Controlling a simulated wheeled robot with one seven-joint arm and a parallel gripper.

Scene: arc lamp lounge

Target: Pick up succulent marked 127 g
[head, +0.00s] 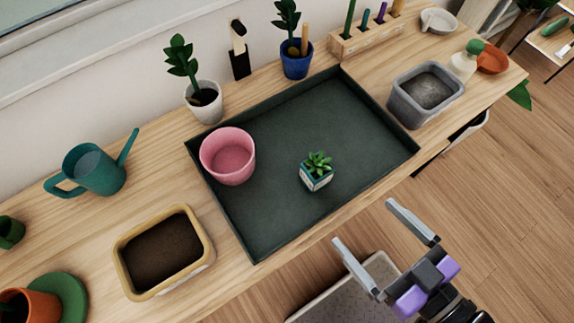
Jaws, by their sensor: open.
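The succulent (317,171) is a small green rosette in a square white and teal pot. It stands upright on the dark green tray (290,107), right of the pink pot. The pot's front seems to carry a label, but its writing is too small to read. My gripper (370,228) is open and empty. It shows at the lower right, in front of the tray's near edge, apart from the succulent. Nothing covers the succulent.
An empty pink pot (228,156) stands on the tray's left part. A soil-filled tan planter (205,236), teal watering can (97,170) and grey tub (426,92) surround the tray on the wooden bench (130,207). The tray's right half is clear.

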